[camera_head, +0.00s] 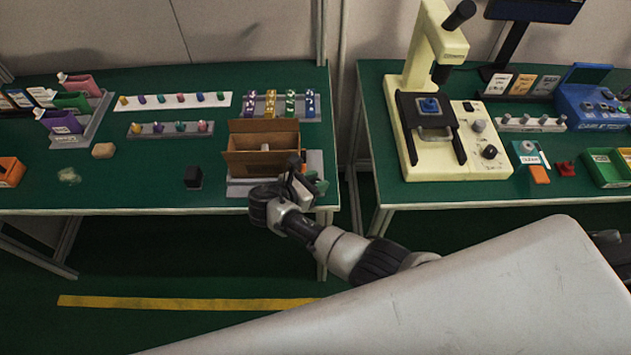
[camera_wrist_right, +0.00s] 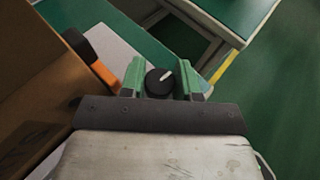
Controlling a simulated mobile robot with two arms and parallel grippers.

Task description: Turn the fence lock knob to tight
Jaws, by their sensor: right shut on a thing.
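The fence lock knob (camera_wrist_right: 159,83) is a round black knob with a white pointer line, seen in the right wrist view. The line points to the upper right of that picture. My right gripper (camera_wrist_right: 160,80) has its green fingers on either side of the knob, shut on it. In the head view my right gripper (camera_head: 316,182) is at the front right corner of the left table, beside the open cardboard box (camera_head: 262,158). The knob cannot be made out there. Any tight or loose marking is not legible. My left gripper is out of view.
The box stands on a grey fixture (camera_head: 240,187), with an orange and black part (camera_wrist_right: 101,76) close to my right fingers. A black block (camera_head: 193,177) lies left of it. A gap separates this table from the right table, which holds a cream microscope-like machine (camera_head: 440,60).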

